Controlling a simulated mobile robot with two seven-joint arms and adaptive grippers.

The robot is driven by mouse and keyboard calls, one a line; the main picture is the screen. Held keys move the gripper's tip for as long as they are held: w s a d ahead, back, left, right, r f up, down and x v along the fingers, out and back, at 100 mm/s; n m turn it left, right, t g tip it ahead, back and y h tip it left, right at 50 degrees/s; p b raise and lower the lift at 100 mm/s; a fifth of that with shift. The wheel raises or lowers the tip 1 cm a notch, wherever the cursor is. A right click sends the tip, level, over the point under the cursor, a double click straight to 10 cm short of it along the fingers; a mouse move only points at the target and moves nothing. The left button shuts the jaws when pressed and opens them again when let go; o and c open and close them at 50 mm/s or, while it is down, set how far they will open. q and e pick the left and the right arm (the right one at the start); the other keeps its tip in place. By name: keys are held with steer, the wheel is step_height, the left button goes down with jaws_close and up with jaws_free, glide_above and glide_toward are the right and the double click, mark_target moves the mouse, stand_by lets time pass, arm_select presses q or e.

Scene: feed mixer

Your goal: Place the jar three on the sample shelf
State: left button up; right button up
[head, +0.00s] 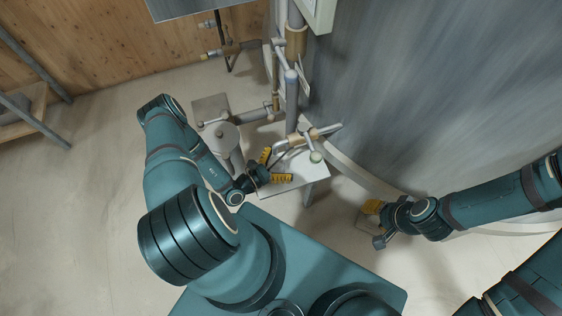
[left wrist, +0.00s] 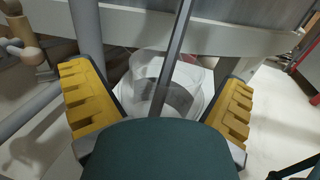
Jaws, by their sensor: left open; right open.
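A clear jar-like vessel (left wrist: 183,98) shows in the left wrist view, beyond and between the fingers of my left gripper (left wrist: 160,108). A thin grey bar crosses in front of it, and no number can be read. In the head view, my left gripper (head: 274,167) is open and empty at the left part of a small white shelf (head: 300,180). A small round pale-green-topped item (head: 316,157) stands on that shelf, right of the gripper. I cannot tell whether it is jar three. My right gripper (head: 375,220) is low, right of the shelf, open and apart from it.
Pipes and valves (head: 291,100) rise behind the shelf, and a valve handle (head: 318,137) reaches over its back. The large grey mixer tank (head: 430,90) fills the right. A round grey part (head: 220,138) stands left of the pipes.

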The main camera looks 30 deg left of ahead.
arm_select(q)
steer(key=v, duration=1.2)
steer(key=shift+r, duration=0.1)
